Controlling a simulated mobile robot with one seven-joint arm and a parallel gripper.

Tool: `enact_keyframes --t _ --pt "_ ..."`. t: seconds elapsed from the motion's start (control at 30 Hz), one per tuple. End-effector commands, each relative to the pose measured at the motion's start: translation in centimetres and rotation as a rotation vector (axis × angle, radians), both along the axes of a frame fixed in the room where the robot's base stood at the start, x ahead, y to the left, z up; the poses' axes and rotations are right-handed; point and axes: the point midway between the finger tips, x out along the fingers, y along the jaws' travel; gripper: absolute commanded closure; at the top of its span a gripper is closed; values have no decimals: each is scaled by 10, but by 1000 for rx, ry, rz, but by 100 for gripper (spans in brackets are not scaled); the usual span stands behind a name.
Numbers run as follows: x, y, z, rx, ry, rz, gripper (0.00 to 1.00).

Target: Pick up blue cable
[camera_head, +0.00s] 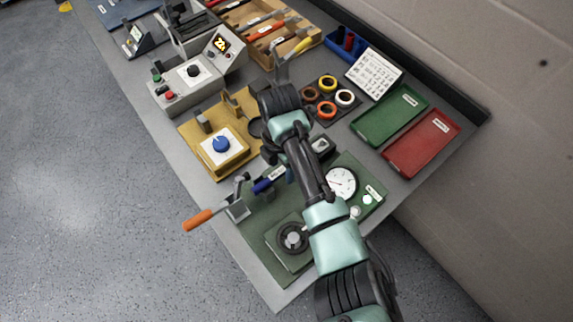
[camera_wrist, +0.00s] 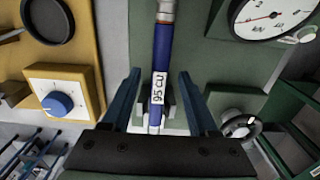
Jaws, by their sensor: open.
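The blue cable (camera_wrist: 162,55) runs upright through the middle of the wrist view, with a white label reading "95 CU" and a metallic section at its top. In the head view, a short blue piece (camera_head: 262,186) shows beside my arm over the green board (camera_head: 262,215); the rest is hidden. My gripper (camera_wrist: 160,78) is open and empty, with one finger on each side of the cable in the wrist view. I see gaps between the fingers and the cable. I cannot tell whether the cable is at fingertip depth.
The yellow fixture with a blue knob (camera_wrist: 57,103) is left of my gripper. A white dial gauge (camera_wrist: 270,15) is at upper right. An orange-handled lever (camera_head: 198,219) sticks out past the bench edge. Green (camera_head: 390,116) and red (camera_head: 422,143) trays stand near the wall.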

Motion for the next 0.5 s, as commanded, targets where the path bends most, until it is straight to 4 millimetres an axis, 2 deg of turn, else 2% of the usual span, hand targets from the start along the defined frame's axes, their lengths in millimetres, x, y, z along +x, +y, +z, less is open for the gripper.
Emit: enact_keyframes --t 0.07,0.3,0.4,0.5 --pt "0 0 0 0 0 0 42" --pt "0 0 0 0 0 -1 85" --pt "0 0 1 0 0 -1 100" --pt "0 0 1 0 0 -1 100"
